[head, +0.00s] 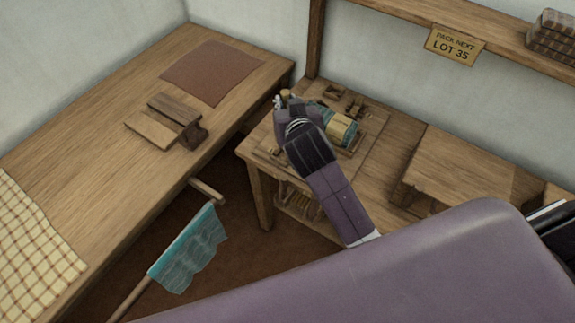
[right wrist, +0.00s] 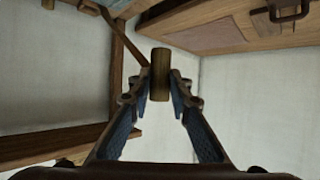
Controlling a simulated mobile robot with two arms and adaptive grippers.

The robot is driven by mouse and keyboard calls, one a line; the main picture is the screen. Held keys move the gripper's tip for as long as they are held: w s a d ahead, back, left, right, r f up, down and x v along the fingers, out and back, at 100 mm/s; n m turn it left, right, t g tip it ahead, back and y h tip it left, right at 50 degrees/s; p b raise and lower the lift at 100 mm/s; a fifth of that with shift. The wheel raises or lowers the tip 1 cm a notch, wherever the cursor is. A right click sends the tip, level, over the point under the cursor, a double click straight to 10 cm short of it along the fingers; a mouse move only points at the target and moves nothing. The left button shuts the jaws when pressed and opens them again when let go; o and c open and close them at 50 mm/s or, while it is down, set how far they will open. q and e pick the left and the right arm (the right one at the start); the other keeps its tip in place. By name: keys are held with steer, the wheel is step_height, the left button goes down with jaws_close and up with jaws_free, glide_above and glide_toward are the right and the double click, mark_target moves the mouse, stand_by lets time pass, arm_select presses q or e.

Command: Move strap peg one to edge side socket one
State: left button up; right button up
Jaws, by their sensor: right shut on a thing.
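My right gripper (head: 282,101) is over the left part of the small wooden table. It is shut on a short wooden peg (right wrist: 160,72), which stands between the two fingertips in the right wrist view. The peg's pale top (head: 286,94) also shows in the head view beside the fingers. Below and around the gripper is a wooden fixture board (head: 372,128) with small wooden blocks (head: 343,96) at its back. A roll of teal and yellow cloth (head: 342,129) lies on it. My gripper and arm hide part of the board, and I cannot make out single sockets. My left gripper is not in view.
A long bench (head: 95,165) at the left carries a brown mat (head: 212,72), wooden blocks (head: 152,130) and checked cloth (head: 35,235). A teal cloth on a pole (head: 190,255) is in front. A wooden box (head: 460,165) stands to the right, under a shelf (head: 420,15).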

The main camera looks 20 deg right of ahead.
steer(key=f, duration=1)
steer(key=a+f, duration=0.1)
steer(key=f, duration=0.4)
steer(key=shift+s+f, duration=0.3)
steer(key=shift+s, duration=0.1)
steer(key=shift+f, duration=2.1)
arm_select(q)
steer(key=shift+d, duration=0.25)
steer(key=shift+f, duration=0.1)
arm_select(e)
steer(key=shift+f+b, duration=0.15)
steer(key=shift+b, duration=0.2)
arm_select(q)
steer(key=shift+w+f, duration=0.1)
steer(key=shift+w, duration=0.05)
arm_select(e)
steer(key=o, duration=0.9)
